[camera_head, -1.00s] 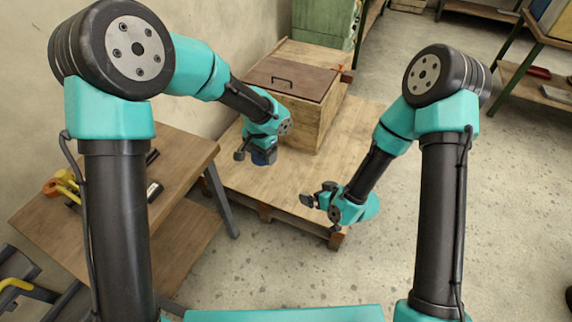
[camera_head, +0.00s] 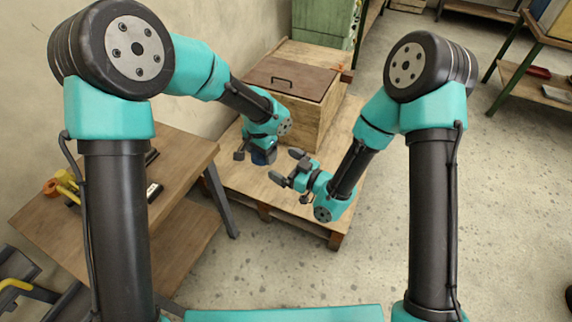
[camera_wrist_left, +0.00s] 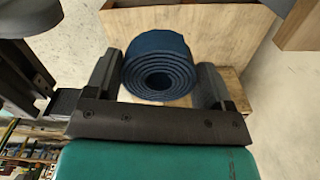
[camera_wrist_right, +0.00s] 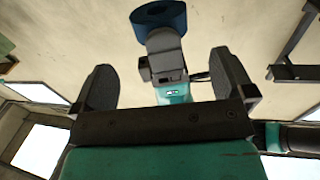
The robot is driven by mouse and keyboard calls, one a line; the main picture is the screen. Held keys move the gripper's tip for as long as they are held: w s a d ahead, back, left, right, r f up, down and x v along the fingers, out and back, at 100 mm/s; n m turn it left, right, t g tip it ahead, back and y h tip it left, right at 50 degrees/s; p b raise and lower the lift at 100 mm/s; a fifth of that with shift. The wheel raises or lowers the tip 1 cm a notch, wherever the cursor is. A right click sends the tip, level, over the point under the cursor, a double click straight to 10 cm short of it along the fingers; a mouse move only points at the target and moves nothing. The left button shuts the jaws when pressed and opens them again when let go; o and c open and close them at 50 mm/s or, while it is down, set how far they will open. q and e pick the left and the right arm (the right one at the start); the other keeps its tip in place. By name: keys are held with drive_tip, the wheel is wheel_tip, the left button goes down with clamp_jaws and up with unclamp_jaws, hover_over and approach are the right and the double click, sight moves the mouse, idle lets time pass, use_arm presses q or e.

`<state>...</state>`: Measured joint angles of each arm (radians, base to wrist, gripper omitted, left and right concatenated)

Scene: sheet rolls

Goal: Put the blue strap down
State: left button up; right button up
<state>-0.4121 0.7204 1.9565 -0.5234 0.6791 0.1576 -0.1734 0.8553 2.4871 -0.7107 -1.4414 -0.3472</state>
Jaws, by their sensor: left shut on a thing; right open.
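The blue strap (camera_head: 264,157) is a rolled-up coil. In the left wrist view the coil (camera_wrist_left: 158,68) sits between both fingers, its spiral end facing the camera. My left gripper (camera_head: 257,154) is shut on it, over the wooden pallet (camera_head: 240,180) in front of the crate. Whether the coil touches the pallet cannot be told. My right gripper (camera_head: 287,167) is open and empty, to the right of the coil and a little nearer. The right wrist view also shows the coil (camera_wrist_right: 160,16), beyond the open fingers and apart from them.
A wooden crate (camera_head: 312,125) with a brown handled lid (camera_head: 290,80) stands on the pallet behind my left gripper. A wooden bench (camera_head: 120,190) with tools is at the left. A green cabinet (camera_head: 322,22) stands at the back. The pallet's front right part is bare.

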sight(259, 158)
drive_tip(key=shift+x, duration=3.6)
drive_tip(key=shift+c, duration=0.3)
drive_tip(key=c, duration=0.7)
use_arm(q)
drive_tip(key=o, duration=0.9)
use_arm(e)
drive_tip(key=shift+c, duration=0.9)
use_arm(q)
wheel_tip(259, 158, up, 12)
drive_tip(key=shift+r, duration=0.1)
drive_tip(key=shift+a, duration=0.1)
